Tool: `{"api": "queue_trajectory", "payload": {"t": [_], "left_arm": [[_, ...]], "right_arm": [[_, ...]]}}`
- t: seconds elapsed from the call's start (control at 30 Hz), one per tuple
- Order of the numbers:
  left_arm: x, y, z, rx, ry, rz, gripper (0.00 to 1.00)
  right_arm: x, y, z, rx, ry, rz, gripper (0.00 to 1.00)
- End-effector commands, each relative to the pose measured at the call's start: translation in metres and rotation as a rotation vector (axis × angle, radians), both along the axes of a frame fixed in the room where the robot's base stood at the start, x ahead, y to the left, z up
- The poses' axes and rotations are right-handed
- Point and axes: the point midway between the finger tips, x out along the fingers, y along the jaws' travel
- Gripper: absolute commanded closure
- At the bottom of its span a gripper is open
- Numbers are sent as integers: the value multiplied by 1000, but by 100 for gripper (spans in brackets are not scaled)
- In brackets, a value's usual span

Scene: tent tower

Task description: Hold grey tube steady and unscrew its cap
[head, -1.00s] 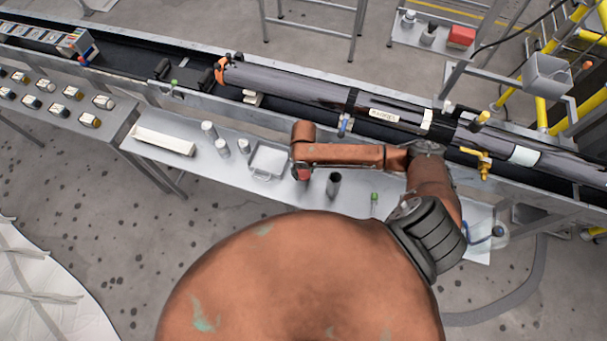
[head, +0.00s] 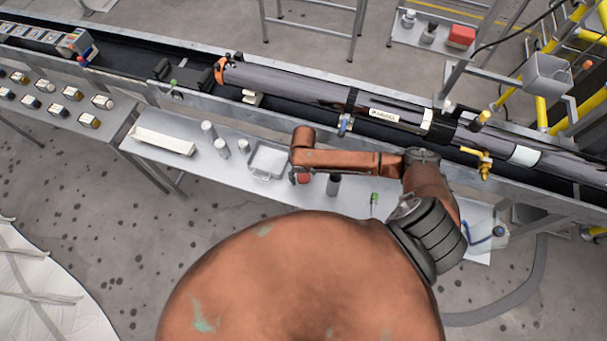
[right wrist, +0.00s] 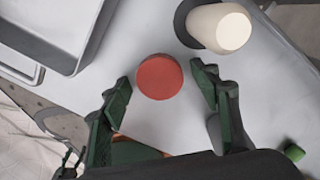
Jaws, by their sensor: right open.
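In the right wrist view this piece is a flat red disc (right wrist: 160,77). My right gripper (right wrist: 159,80) is open, its dark green fingers on either side of the disc with gaps showing. Nothing is held. A pale upright cylinder (right wrist: 222,28) stands beyond the right finger; I cannot tell if it is the grey tube. My left gripper is out of view.
A grey tray (head: 267,161) lies left of the red piece and also shows in the right wrist view (right wrist: 76,62). Several white cylinders and a long white tray (head: 160,141) are farther left. A small green item (head: 374,198) is to the right. A conveyor runs behind the table.

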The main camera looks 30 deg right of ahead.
Motion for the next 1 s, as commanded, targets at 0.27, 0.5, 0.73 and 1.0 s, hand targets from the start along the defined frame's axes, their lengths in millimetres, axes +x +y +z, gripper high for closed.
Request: {"api": "queue_trajectory", "payload": {"t": [0.27, 0.5, 0.73, 1.0], "left_arm": [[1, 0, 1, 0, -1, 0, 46], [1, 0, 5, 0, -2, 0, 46], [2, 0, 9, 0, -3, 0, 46], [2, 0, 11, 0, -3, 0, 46]], "right_arm": [[0, 0, 4, 0, 0, 0, 44], [1, -1, 44, -1, -5, 2, 44], [1, 0, 92, 1, -4, 2, 44], [0, 0, 121, 0, 0, 0, 44]]}}
